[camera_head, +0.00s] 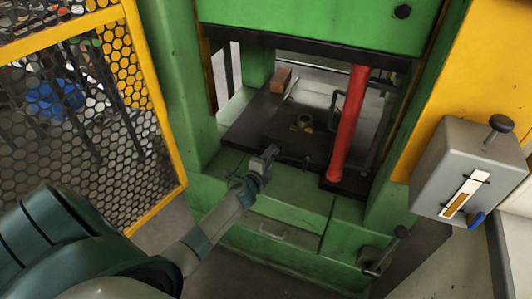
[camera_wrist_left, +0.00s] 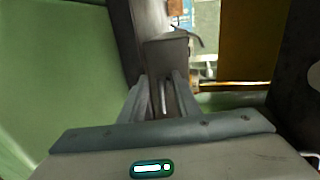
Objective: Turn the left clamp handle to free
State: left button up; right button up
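My left gripper (camera_head: 262,165) reaches in from the lower left to the front edge of the press's dark bed plate. A small dark grey part (camera_head: 270,152), which looks like the left clamp handle, is at its fingertips. In the left wrist view my left gripper (camera_wrist_left: 163,92) shows two fingers standing apart, with a thin bar between them. A grey block (camera_wrist_left: 166,50) lies just beyond the fingertips. I cannot tell whether the fingers touch the handle. My right gripper is not in view.
The green press frame (camera_head: 182,80) stands around the dark bed plate (camera_head: 245,128). A red column (camera_head: 349,125) rises at the right of the bed. A brown block (camera_head: 281,78) lies at the back left. A yellow mesh guard (camera_head: 160,150) is at the left, a grey control box (camera_head: 465,165) at the right.

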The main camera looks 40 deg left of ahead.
pick_arm(q)
jog(key=shift+s, duration=0.15)
jog(key=shift+s, duration=0.2)
jog(key=v, duration=1.6)
jog(key=shift+s+d, duration=0.15)
jog(key=shift+s, duration=0.15)
jog(key=shift+o, duration=0.3)
jog(key=shift+r, duration=0.1)
